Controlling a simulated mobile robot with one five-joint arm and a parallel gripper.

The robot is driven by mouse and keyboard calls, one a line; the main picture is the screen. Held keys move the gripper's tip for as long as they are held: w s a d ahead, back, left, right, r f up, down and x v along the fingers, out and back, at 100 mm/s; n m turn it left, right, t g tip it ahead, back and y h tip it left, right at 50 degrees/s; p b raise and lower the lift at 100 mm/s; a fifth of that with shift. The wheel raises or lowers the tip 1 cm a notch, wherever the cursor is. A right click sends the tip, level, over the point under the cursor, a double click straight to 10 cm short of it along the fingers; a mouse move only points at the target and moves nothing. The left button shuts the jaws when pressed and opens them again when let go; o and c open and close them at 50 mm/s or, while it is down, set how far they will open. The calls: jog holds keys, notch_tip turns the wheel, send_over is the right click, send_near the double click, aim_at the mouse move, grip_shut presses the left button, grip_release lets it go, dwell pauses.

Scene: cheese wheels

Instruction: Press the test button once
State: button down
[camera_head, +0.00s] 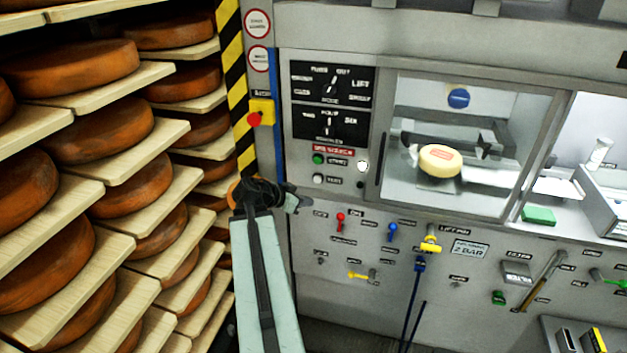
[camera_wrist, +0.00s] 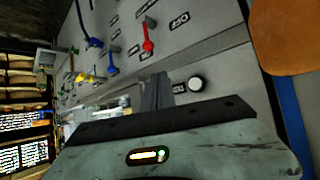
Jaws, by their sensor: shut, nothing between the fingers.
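The test button (camera_head: 319,178) is a small pale round button left of its label on the grey machine front, below the green start button (camera_head: 318,159). My gripper (camera_head: 298,199) is shut and empty, a little below and left of the test button in the head view. The gap to the panel is hard to judge. In the wrist view a white round button with a dark ring (camera_wrist: 195,83), which looks like the test button, sits just right of my gripper's fingers (camera_wrist: 160,92), apart from them in the picture.
Cheese wheels on wooden shelves (camera_head: 110,125) stand close on the left. A yellow box with a red emergency button (camera_head: 254,118) is above my gripper. Red (camera_head: 340,221) and blue (camera_head: 392,232) levers stick out below. A pale cheese (camera_head: 440,160) lies behind the window.

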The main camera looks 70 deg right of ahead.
aim_at(318, 179)
jog(key=shift+w, duration=0.2)
jog(key=d, duration=0.8)
jog(key=shift+w+d, duration=0.2)
jog(key=shift+d, duration=0.1)
jog(key=shift+d, duration=0.1)
dwell(1.6)
jog(key=shift+d, duration=0.35)
jog(key=shift+d, duration=0.4)
dwell(0.5)
jog(key=shift+a, duration=0.85)
